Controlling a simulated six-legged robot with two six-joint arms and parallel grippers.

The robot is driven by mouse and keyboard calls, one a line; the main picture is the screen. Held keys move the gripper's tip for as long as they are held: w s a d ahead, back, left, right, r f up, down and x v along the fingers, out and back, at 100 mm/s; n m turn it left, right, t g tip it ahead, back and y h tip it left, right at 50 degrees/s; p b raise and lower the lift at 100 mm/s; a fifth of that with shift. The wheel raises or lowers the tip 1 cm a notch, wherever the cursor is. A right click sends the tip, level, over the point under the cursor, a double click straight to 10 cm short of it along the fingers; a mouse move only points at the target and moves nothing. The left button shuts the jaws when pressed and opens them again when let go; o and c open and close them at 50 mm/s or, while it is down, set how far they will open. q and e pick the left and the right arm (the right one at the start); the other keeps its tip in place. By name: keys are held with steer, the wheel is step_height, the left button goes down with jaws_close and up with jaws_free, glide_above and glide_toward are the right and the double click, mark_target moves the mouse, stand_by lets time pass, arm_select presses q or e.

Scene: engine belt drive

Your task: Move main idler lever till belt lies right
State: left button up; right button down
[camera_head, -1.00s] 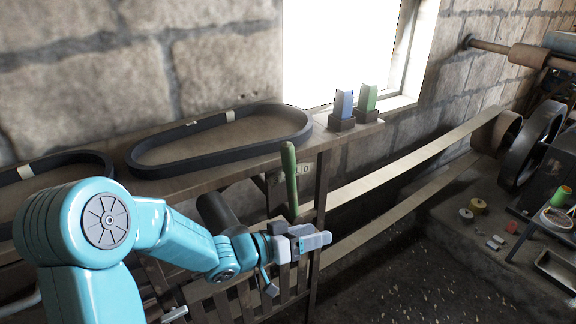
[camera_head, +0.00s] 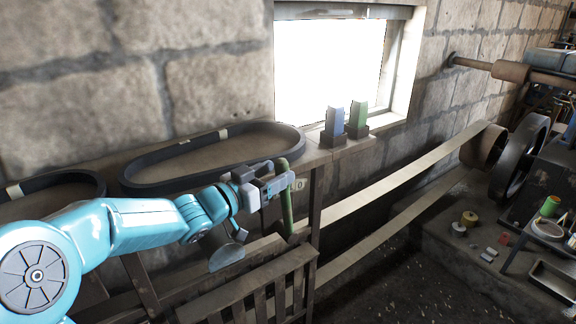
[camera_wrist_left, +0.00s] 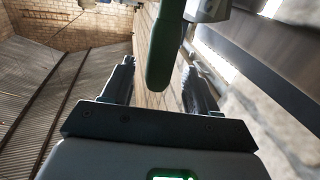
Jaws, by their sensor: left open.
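The idler lever (camera_head: 287,208) is a green upright handle in front of the wooden bench, beside a small number plate. My left gripper (camera_head: 279,178) is at the lever's upper part in the head view. In the left wrist view the green lever (camera_wrist_left: 164,50) hangs between the two open fingers (camera_wrist_left: 158,88), with gaps on both sides. The flat tan belt (camera_head: 392,178) runs in two strands from behind the bench to a pulley (camera_head: 484,147) at the right. The belt's near end is partly hidden by the bench and slats. My right gripper is not in view.
A wooden slatted guard (camera_head: 250,290) stands below the lever. A black spare belt (camera_head: 215,160) lies on the bench. A blue block (camera_head: 334,120) and a green block (camera_head: 358,115) stand by the window. A large wheel (camera_head: 520,155) stands at the right.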

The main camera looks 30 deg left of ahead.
mark_target(288, 168)
arm_select(q)
steer(key=w, duration=0.2)
steer(key=w+d, duration=0.1)
steer(key=w, duration=0.1)
steer(key=shift+w, duration=0.35)
jaws_close()
steer(key=shift+s+f, duration=0.1)
steer(key=shift+f, duration=0.05)
steer(key=s+b, duration=0.1)
steer(key=b, duration=0.1)
steer(key=s+a+t+b, duration=0.1)
steer(key=b, duration=0.1)
steer(key=s+t+b, duration=0.1)
steer(key=s+b, duration=0.1)
steer(key=b, duration=0.1)
steer(key=shift+a+f+n, duration=0.2)
steer(key=shift+a+n, duration=0.1)
steer(key=shift+a, duration=0.05)
steer(key=shift+f, duration=0.1)
